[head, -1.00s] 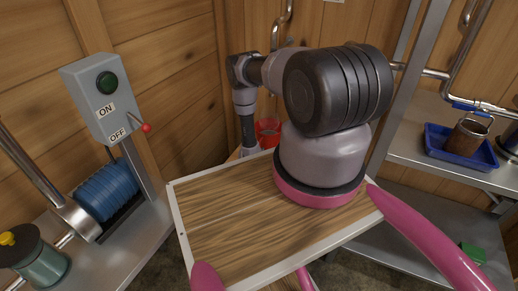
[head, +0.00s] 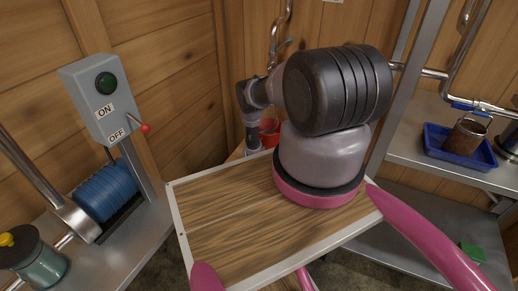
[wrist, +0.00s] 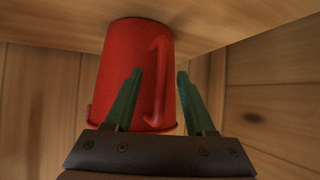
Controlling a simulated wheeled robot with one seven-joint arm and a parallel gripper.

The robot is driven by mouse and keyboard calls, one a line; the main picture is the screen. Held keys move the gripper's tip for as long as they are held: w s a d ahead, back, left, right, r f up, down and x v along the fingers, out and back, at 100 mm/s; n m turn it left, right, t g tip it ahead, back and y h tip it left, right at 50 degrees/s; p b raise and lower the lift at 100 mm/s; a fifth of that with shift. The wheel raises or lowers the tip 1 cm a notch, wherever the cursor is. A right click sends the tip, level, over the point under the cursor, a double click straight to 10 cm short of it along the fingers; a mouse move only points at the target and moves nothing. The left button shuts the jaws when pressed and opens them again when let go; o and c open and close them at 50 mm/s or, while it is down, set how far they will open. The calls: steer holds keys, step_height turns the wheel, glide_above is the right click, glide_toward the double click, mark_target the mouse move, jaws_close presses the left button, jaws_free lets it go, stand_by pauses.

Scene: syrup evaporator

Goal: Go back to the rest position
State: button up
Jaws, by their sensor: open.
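My gripper (wrist: 159,74) is open, its two dark green fingers apart with nothing seen clamped between them. In the head view the red cup (head: 269,127) is partly hidden behind my arm. My gripper's fingers cannot be made out there.
A grey control box (head: 100,100) with ON and OFF labels stands left, beside a blue ribbed roll (head: 106,190). Wooden walls close the corner behind my arm.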

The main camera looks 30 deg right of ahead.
jaws_close()
stand_by(1.6)
